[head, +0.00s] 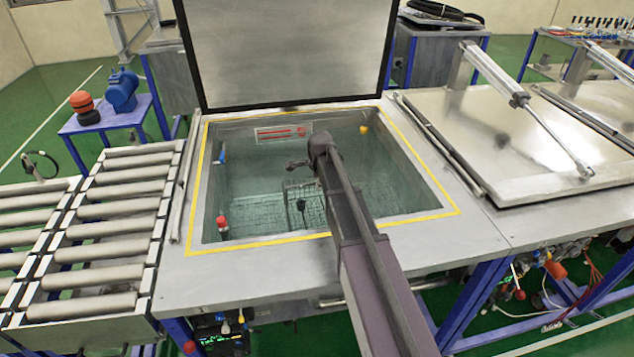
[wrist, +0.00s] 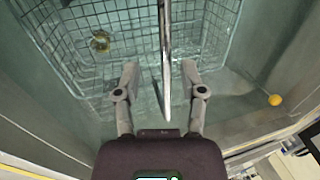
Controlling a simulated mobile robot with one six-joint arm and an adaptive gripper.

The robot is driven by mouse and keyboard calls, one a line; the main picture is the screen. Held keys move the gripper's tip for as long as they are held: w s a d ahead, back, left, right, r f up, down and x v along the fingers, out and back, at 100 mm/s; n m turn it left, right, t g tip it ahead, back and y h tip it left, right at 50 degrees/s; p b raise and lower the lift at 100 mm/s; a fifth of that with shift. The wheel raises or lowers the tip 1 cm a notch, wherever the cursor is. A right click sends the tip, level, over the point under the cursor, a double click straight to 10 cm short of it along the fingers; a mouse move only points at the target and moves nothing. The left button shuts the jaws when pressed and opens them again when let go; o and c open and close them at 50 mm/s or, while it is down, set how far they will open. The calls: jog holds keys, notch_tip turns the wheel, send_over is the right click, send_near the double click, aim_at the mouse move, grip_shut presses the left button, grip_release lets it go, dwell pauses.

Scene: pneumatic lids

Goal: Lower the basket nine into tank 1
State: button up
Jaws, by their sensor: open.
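The open tank (head: 212,128), with a yellow-edged rim, holds greenish liquid. A wire basket (head: 318,203) is down inside it near the middle, partly hidden by my arm; no number is readable on it. Its mesh fills the upper part of the wrist view (wrist: 85,45). My gripper (head: 296,163) is over the basket inside the tank opening. In the wrist view my gripper (wrist: 160,68) is open, with the basket's upright-looking metal handle bar (wrist: 166,60) between its fingers and apart from both. A small brass-coloured piece (wrist: 101,42) shows within the mesh.
The tank's lid (head: 290,50) stands raised behind the opening. A roller conveyor (head: 110,230) is on the left, and a closed lid with a pneumatic cylinder (head: 530,120) on the right. A yellow ball (wrist: 274,100) sits at the tank wall; a red-capped fitting (head: 222,225) is at the front left.

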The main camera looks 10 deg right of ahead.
jog(key=shift+r, duration=0.15)
notch_tip(320, 180, up, 29)
jog(key=t+p, duration=0.1)
jog(key=p, duration=2.7)
jog(key=shift+f, duration=0.2)
jog(key=s+f+n+g+b, duration=0.1)
jog(key=s+f+n+b, duration=0.5)
jog(key=s, duration=0.3)
jog(key=s+f+n+g+b, duration=0.1)
jog(key=s+f+n+b, duration=0.5)
jog(key=s, duration=0.4)
jog(key=s+f+n+g+b, duration=0.1)
jog(key=s+f+n+b, duration=0.4)
jog(key=s+f+b, duration=0.2)
jog(key=shift+s+d+f+n+g+b, duration=0.1)
jog(key=shift+s+f+n+g+b, duration=0.1)
jog(key=shift+s+f, duration=0.45)
jog(key=shift+s+f+n+g+b, duration=0.1)
jog(key=shift+s+f+n+g, duration=0.1)
jog(key=shift+s+f, duration=0.4)
jog(key=shift+s+r, duration=0.15)
jog(key=shift+s, duration=0.15)
